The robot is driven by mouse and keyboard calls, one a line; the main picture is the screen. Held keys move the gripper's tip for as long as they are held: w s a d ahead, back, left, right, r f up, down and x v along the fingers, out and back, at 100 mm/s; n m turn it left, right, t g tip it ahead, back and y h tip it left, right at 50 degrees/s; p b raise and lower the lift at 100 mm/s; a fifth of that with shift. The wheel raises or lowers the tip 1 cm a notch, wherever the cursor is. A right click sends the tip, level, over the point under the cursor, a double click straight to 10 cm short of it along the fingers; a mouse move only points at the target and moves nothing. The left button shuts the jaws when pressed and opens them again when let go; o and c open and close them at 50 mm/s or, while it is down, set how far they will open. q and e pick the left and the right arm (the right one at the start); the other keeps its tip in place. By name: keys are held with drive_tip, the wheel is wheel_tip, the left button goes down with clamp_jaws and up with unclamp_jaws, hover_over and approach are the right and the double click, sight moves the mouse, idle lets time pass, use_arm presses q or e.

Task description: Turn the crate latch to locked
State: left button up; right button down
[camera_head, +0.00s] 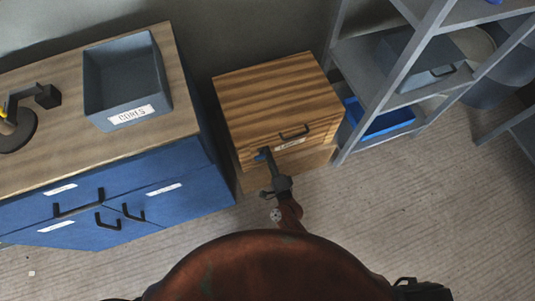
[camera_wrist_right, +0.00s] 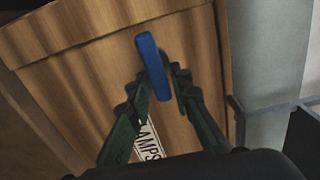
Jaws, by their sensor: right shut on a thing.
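The wooden crate (camera_head: 272,95) stands on the floor between the blue cabinet and the shelf. The blue latch (camera_head: 260,156) is at the left of its front face, mostly covered by my right gripper (camera_head: 265,154) in the head view. In the right wrist view the latch (camera_wrist_right: 164,69) is a blue bar, tilted from upper left to lower right. My right gripper (camera_wrist_right: 168,88) is shut on the latch, one finger on each side. A white LAMPS label (camera_wrist_right: 150,141) shows below, between the fingers. My left gripper is not in view.
A grey metal shelf (camera_head: 390,90) with a blue tray (camera_head: 385,122) stands right. A black handle (camera_head: 293,132) sits on the crate front. The floor at right is clear.

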drive_tip(key=shift+s+a+f, duration=0.15)
drive_tip(key=shift+a+f, duration=0.05)
drive_tip(key=shift+f, duration=0.05)
drive_tip(key=c, duration=2)
unclamp_jaws()
drive_tip(key=shift+o, duration=0.3)
drive_tip(key=shift+r, duration=0.15)
drive_tip(key=shift+d, duration=0.1)
drive_tip(key=v, duration=1.2)
